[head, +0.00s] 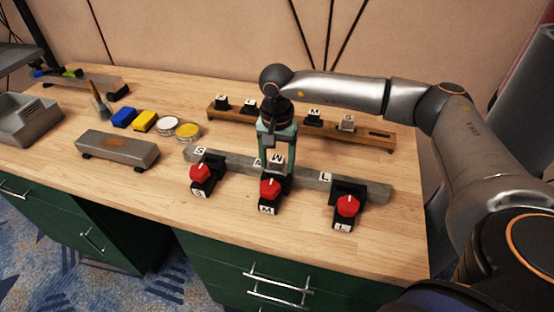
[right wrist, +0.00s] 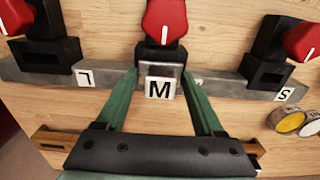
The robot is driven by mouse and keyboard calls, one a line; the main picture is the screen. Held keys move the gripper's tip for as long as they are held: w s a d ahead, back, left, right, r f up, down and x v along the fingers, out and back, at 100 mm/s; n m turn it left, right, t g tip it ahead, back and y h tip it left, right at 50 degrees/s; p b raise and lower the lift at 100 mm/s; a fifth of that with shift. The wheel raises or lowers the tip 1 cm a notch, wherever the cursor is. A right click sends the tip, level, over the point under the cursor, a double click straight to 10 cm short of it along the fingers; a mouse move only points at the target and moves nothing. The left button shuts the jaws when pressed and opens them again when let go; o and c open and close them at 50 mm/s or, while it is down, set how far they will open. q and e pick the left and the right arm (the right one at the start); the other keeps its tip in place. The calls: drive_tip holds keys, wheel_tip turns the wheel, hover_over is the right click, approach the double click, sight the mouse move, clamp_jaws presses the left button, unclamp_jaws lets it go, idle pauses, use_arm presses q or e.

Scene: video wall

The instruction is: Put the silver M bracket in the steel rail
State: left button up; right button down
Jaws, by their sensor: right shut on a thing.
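The silver M bracket (head: 276,161) is a small grey block with a white M label, and it also shows in the right wrist view (right wrist: 159,84). My right gripper (head: 277,166) points down with its green fingers on either side of the bracket, shut on it. The steel rail (head: 304,180) is a long grey bar across the table with S, M and L labels. The bracket is at the rail's middle, in line with the red-knobbed M clamp (head: 269,192). The fingers hide part of the rail's M label. I cannot tell how deep the bracket sits. My left gripper is not in view.
Red-knobbed S (head: 203,176) and L (head: 346,208) clamps flank the middle. A wooden rack (head: 372,139) with black and silver brackets stands behind, one slot empty at its right. A grey block (head: 118,148), blue and yellow pieces and two round tins lie left.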

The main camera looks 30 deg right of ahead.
drive_tip(key=shift+f+b, duration=0.4)
drive_tip(key=shift+f, duration=0.25)
unclamp_jaws()
drive_tip(key=shift+r, duration=0.1)
drive_tip(key=shift+r+p, duration=2.4)
drive_tip(key=shift+r, duration=1.05)
drive_tip(key=shift+f, duration=0.1)
